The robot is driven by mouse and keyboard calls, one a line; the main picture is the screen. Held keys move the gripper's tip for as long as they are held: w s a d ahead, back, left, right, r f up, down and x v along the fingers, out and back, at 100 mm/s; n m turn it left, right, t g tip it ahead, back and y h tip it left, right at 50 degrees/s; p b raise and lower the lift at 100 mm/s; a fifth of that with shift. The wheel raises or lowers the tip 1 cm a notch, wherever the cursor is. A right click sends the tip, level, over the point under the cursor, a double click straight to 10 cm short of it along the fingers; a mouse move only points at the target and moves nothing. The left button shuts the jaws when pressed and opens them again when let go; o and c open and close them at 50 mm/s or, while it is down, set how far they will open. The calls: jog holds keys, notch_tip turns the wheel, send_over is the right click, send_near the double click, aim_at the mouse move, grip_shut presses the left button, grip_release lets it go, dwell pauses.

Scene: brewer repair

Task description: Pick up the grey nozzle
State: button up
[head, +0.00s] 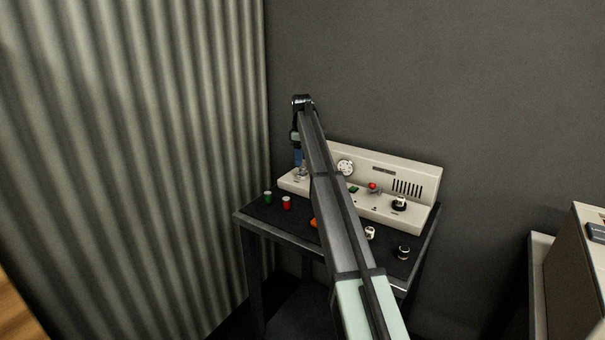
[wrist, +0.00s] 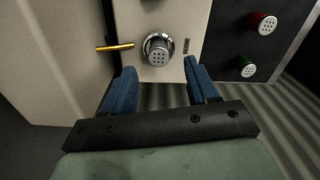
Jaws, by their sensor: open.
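In the head view my gripper (head: 299,160) points down over the left end of the brewer (head: 425,182). The nozzle (head: 303,171) shows small and partly hidden there, just below the fingers.
A brass rod (wrist: 115,46) sticks out left of the nozzle. A green-bodied cap (head: 267,197) and a red-bodied cap (head: 286,203) stand on the dark table top (head: 252,212). A white piece (head: 370,232) and a dark piece (head: 403,252) stand at right. A wall rises behind.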

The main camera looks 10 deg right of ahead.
aim_at(303, 167)
jog(key=shift+d+f, duration=0.15)
jog(key=shift+f, duration=2.2)
jog(key=shift+c, duration=0.3)
grip_shut()
